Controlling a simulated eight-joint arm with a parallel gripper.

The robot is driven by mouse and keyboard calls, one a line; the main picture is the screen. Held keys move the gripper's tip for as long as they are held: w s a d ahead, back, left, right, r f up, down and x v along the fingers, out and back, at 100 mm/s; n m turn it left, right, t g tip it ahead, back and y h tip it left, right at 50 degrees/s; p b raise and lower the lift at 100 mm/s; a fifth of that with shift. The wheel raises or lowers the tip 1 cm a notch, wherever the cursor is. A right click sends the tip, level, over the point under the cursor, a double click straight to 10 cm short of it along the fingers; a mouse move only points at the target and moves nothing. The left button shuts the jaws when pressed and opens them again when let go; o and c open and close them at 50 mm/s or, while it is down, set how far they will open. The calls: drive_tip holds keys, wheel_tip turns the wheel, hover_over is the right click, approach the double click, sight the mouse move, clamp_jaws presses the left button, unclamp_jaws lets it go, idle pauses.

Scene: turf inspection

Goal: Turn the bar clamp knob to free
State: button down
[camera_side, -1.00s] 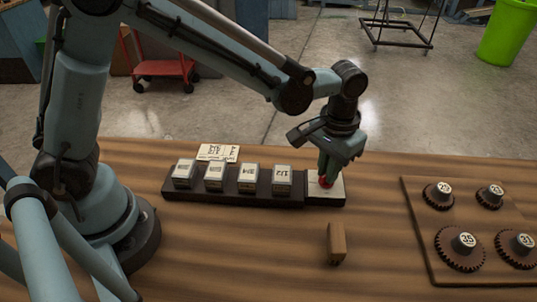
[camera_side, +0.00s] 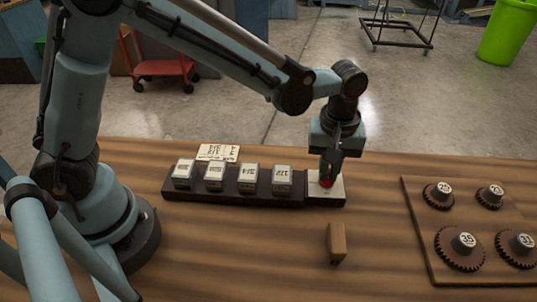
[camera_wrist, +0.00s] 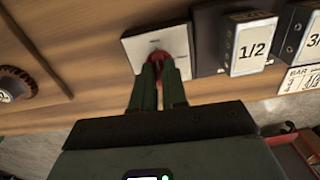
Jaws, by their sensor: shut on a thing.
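The bar clamp knob (camera_side: 326,183) is red and sits on a white plate (camera_side: 338,190) at the right end of a dark rack. My gripper (camera_side: 329,176) points down over the plate and is shut on the knob. In the wrist view the knob (camera_wrist: 158,59) shows between and beyond the green fingertips (camera_wrist: 160,72), on the white plate (camera_wrist: 135,45). The fingers hide part of the knob. Small marks show on the plate around it, too small to read.
Several labelled blocks (camera_side: 248,178) stand in the dark rack (camera_side: 228,198) left of the plate. A printed card (camera_side: 218,152) lies behind them. A small wooden block (camera_side: 336,242) stands in front. A board (camera_side: 418,240) with numbered gears is at the right. Bare table lies between.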

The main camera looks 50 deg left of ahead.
drive_tip(key=shift+n, duration=0.3)
idle(0.4)
drive_tip(key=c, duration=1.2)
unclamp_jaws()
drive_tip(key=shift+o, duration=0.2)
drive_tip(key=shift+r, duration=0.1)
wheel_tip(320, 180, up, 12)
drive_tip(key=s+a+f+m+t, duration=0.1)
drive_tip(key=s+a+m+t, duration=0.2)
drive_tip(key=a, duration=0.5)
drive_tip(key=s+a+f+m+t, duration=0.1)
drive_tip(key=s+a+m+t, duration=0.3)
drive_tip(key=a, duration=0.5)
drive_tip(key=s+m, duration=0.2)
drive_tip(key=s, duration=0.1)
drive_tip(key=shift+f, duration=0.35)
